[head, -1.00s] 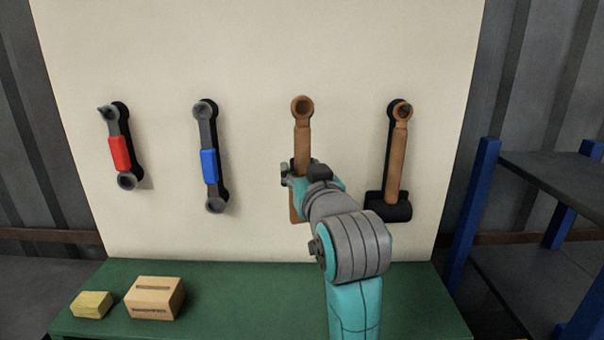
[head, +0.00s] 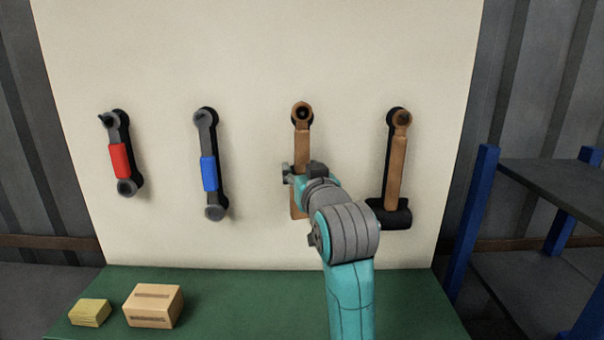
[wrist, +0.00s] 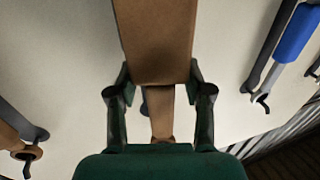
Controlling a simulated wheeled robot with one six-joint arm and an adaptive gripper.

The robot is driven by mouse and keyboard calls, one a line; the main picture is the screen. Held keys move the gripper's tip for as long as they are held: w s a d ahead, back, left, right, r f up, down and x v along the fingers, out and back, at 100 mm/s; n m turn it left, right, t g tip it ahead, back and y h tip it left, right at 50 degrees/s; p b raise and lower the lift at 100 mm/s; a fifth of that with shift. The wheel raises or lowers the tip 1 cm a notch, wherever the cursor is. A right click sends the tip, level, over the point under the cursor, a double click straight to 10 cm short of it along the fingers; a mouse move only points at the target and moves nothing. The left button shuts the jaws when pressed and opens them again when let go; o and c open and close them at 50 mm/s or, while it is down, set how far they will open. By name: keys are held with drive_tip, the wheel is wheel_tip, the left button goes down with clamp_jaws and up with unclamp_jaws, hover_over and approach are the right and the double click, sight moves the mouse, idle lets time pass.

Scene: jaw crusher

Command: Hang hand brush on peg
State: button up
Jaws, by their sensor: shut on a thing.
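The hand brush (head: 302,145) is brown, with a ring at the top of its handle, and hangs upright against the cream board (head: 255,70). A dark spot, which looks like the peg's end (head: 302,112), shows inside the ring. I cannot tell how far the ring sits on the peg. My gripper (head: 300,172) is shut on the brush below the handle's middle and hides part of it. In the wrist view the fingers (wrist: 160,98) are on both sides of the brush, whose wide brown body (wrist: 155,40) fills the top.
A red-gripped wrench (head: 120,160) and a blue-gripped wrench (head: 209,173) hang at left. A hammer (head: 395,170) hangs close at right. A yellow block (head: 90,312) and a cardboard box (head: 153,306) rest on the green bench (head: 245,295). A blue-posted shelf (head: 475,215) stands at right.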

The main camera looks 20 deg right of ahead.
drive_tip(key=shift+w+d+f, duration=0.15)
drive_tip(key=shift+w+d, duration=0.05)
drive_tip(key=shift+w, duration=0.45)
drive_tip(key=shift+w+d+f, duration=0.15)
drive_tip(key=shift+w+f, duration=0.3)
drive_tip(key=shift+f, duration=0.15)
drive_tip(key=o, duration=1.4)
drive_tip(key=shift+w+d, duration=0.1)
drive_tip(key=shift+d, duration=0.05)
drive_tip(key=shift+s+r, duration=0.1)
drive_tip(key=shift+s, duration=0.55)
drive_tip(key=s, duration=1.1)
drive_tip(key=shift+a, duration=0.4)
